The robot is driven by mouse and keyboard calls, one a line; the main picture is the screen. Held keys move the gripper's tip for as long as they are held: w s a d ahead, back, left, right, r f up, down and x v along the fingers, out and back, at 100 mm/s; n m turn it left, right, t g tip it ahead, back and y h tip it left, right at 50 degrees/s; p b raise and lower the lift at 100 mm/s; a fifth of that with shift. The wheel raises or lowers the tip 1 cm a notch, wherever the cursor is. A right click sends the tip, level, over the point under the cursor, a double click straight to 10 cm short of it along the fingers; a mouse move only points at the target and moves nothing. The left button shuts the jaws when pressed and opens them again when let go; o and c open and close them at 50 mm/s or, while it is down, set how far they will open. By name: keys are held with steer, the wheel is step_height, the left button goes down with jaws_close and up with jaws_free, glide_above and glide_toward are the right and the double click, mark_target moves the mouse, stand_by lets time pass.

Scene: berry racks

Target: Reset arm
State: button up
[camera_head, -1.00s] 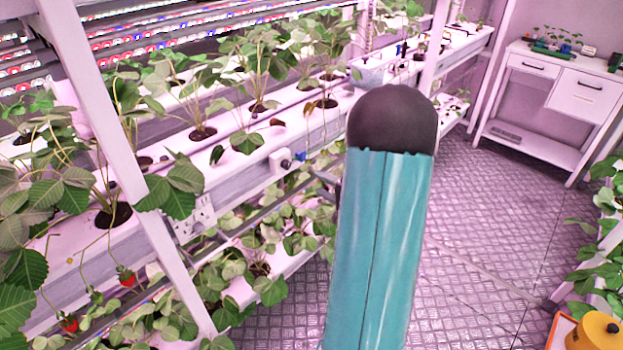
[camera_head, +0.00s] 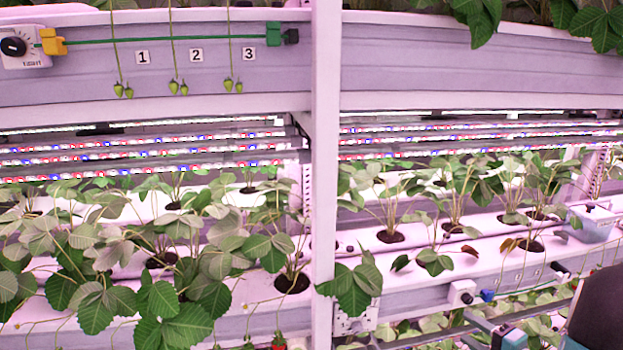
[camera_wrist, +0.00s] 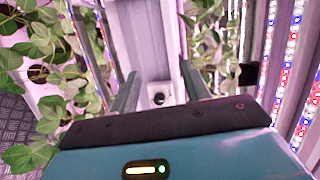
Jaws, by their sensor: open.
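My gripper (camera_wrist: 158,76) shows in the wrist view with its two grey fingers apart and nothing between them. Beyond the fingers is a pale rack beam with a small dark round part (camera_wrist: 158,99). In the head view, a dark rounded part of my arm (camera_head: 600,310) is at the lower right edge.
A white rack post (camera_head: 325,170) stands mid-view. Planted troughs (camera_head: 500,258) run along both sides. Above left are labels 1, 2 and 3, a green bar (camera_head: 160,38) and hanging green berries (camera_head: 180,87). Leaves (camera_wrist: 40,60) and light strips (camera_wrist: 290,60) flank my gripper.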

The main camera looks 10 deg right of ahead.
steer(key=s+a+r+n+g+y, duration=0.25)
steer(key=a+n+g, duration=0.2)
steer(key=a, duration=0.65)
steer(key=s+a+r+n+g+y, duration=0.25)
steer(key=a+n+g, duration=0.2)
steer(key=a, duration=0.75)
steer(key=s+a+r+n+h, duration=0.5)
steer(key=s+r+h, duration=0.1)
steer(key=s+h, duration=0.2)
steer(key=shift+s+g+h, duration=0.35)
steer(key=shift+g+h, duration=0.05)
steer(key=shift+h, duration=0.5)
